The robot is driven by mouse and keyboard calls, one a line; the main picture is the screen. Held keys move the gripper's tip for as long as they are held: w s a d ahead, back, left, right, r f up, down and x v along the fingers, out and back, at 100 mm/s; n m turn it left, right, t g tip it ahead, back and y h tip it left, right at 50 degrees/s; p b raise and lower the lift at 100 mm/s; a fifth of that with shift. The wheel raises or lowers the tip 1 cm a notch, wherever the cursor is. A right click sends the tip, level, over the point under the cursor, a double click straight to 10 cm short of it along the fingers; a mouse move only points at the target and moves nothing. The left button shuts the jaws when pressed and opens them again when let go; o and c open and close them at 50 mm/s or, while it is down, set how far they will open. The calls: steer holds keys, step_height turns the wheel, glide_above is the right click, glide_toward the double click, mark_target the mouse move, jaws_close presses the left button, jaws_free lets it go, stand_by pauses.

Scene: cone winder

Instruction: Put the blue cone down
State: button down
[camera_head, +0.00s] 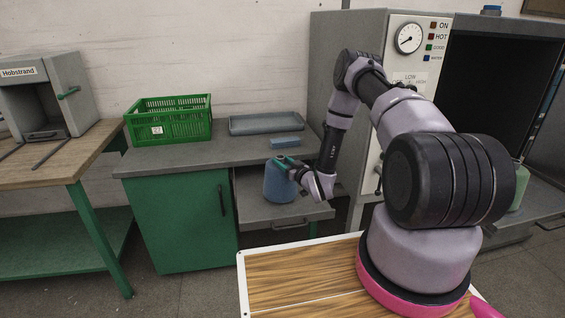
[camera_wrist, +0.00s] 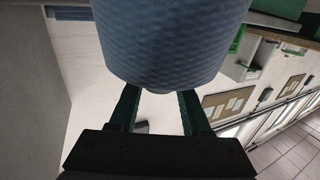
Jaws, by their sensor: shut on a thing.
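The blue cone (camera_head: 279,186) is at the open drawer (camera_head: 285,217) under the grey counter, and looks roughly upright in the head view. I cannot tell whether its base touches the drawer or hangs just above it. My gripper (camera_head: 288,163) is at the cone's upper right side, shut on it. In the wrist view the cone (camera_wrist: 175,38) fills the top middle, its textured blue surface between the two dark green fingers (camera_wrist: 159,92). The fingertips are partly hidden by the cone.
On the counter (camera_head: 215,152) are a green crate (camera_head: 168,128), a shallow grey tray (camera_head: 267,123) and a small blue block (camera_head: 286,143). A green cabinet door (camera_head: 182,221) is left of the drawer. A grey machine with a gauge (camera_head: 409,38) stands to the right.

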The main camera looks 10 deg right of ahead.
steer(key=shift+c, duration=1.8)
jaws_free()
steer(key=shift+f, duration=0.1)
